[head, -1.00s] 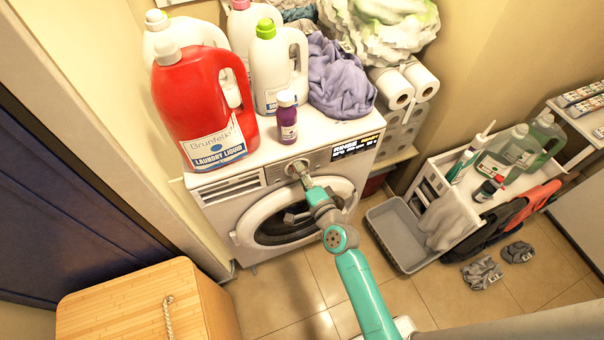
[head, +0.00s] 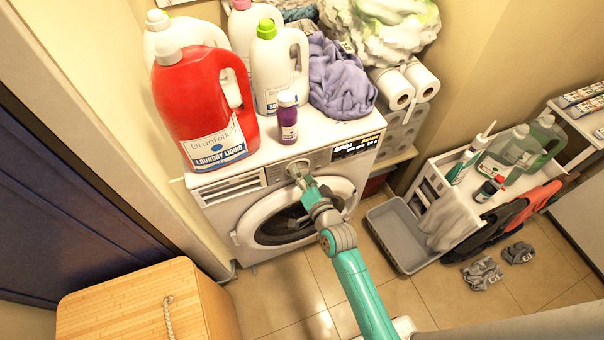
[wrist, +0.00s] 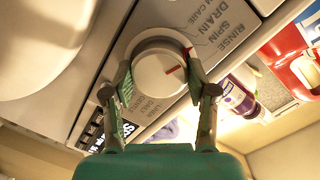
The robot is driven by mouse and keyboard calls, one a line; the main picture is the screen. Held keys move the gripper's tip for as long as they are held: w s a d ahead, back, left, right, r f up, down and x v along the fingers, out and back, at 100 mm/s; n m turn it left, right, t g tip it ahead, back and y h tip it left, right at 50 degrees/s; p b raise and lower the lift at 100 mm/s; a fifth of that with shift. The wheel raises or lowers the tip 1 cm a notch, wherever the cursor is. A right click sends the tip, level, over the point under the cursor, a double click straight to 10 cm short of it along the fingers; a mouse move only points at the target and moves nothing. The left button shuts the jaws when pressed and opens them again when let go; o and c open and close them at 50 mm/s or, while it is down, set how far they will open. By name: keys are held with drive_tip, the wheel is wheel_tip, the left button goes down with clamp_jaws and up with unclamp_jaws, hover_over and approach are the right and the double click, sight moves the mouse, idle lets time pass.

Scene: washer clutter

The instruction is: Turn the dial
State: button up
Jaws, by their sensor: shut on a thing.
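The dial (wrist: 160,72) is a round white knob with a red mark on the washer's front panel, and my gripper's fingers (wrist: 160,90) are shut on its two sides in the wrist view. Printed words such as RINSE, SPIN and DRAIN stand around it. In the head view the dial (head: 297,168) is partly hidden by my gripper (head: 303,180). The white washing machine (head: 225,215) has a small dark display (head: 357,146) right of the dial, with lit text that seems to read SPIN.
On the washer top stand a red laundry bottle (head: 205,110), a white green-capped bottle (head: 275,75), a small purple bottle (head: 287,120) and a purple cloth (head: 340,75). A grey basket (head: 395,240) and a wooden box (head: 130,305) flank the floor in front.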

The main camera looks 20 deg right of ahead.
drive_tip(key=o, duration=1.2)
drive_tip(key=s, duration=0.8)
drive_tip(key=s+r, duration=0.1)
drive_tip(key=s, duration=0.3)
drive_tip(key=shift+d, duration=0.15)
drive_tip(key=s+n+g+h, duration=0.1)
drive_tip(key=s+n, duration=0.3)
drive_tip(key=s, duration=1.3)
drive_tip(key=s+r+n, duration=0.2)
drive_tip(key=s+r, duration=0.1)
drive_tip(key=s, duration=0.1)
drive_tip(key=s+r+n, duration=0.2)
drive_tip(key=s+r, duration=0.1)
drive_tip(key=s, duration=0.2)
drive_tip(key=s+r+n+g, duration=0.1)
drive_tip(key=s+r+n, duration=0.1)
drive_tip(key=s, duration=0.3)
drive_tip(key=shift+s+a+r, duration=0.15)
drive_tip(key=shift+a+r, duration=0.1)
drive_tip(key=shift+r, duration=0.55)
